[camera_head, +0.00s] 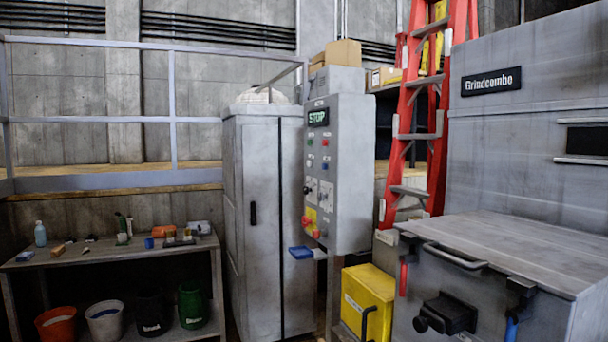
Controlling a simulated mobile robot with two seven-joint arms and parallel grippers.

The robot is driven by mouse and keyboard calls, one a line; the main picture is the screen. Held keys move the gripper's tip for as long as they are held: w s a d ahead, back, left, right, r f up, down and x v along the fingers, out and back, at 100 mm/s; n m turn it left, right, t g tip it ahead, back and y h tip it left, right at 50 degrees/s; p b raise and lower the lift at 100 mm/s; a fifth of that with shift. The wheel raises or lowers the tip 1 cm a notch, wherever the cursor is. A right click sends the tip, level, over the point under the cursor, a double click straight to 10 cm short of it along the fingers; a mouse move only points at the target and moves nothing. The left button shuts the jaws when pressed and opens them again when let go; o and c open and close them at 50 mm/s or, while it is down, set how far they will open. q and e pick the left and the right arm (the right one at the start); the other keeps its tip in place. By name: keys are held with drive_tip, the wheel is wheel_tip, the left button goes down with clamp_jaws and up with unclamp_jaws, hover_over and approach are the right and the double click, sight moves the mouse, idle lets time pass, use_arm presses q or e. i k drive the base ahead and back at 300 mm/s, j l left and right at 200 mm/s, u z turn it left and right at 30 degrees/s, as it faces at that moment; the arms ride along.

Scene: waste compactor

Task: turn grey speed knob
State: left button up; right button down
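The grey control panel (350,175) stands upright in the middle of the view, its front turned to the left. It has a lit display reading "STOP" (318,117) near the top, with small coloured buttons below. Two pale dial plates sit halfway down; a small dark knob (307,190) sticks out at the left one, and the right dial plate (327,195) is beside it. Which of these is the grey speed knob is too small to tell. A red button on a yellow plate (310,215) is below. Neither of my grippers is in view.
A tall grey cabinet (262,220) stands left of the panel. The grey Grindcombo machine (535,130) fills the right side. A yellow box (368,300) stands low between panel and machine. A red ladder (405,130) is behind. A workbench (100,253) is at the left.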

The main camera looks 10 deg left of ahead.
sight(321, 196)
drive_tip(key=i+j+z, duration=0.15)
drive_tip(key=z, duration=0.3)
drive_tip(key=i+j+z, duration=0.2)
drive_tip(key=z, duration=0.25)
drive_tip(key=i+j+z, duration=0.1)
drive_tip(key=j, duration=0.2)
drive_tip(key=i+j+z, duration=0.1)
drive_tip(key=j, duration=0.2)
drive_tip(key=i+j+z, duration=0.15)
drive_tip(key=j, duration=0.15)
drive_tip(key=i+j, duration=0.1)
drive_tip(key=j, duration=0.35)
drive_tip(key=i+j, duration=0.1)
drive_tip(key=j, duration=0.35)
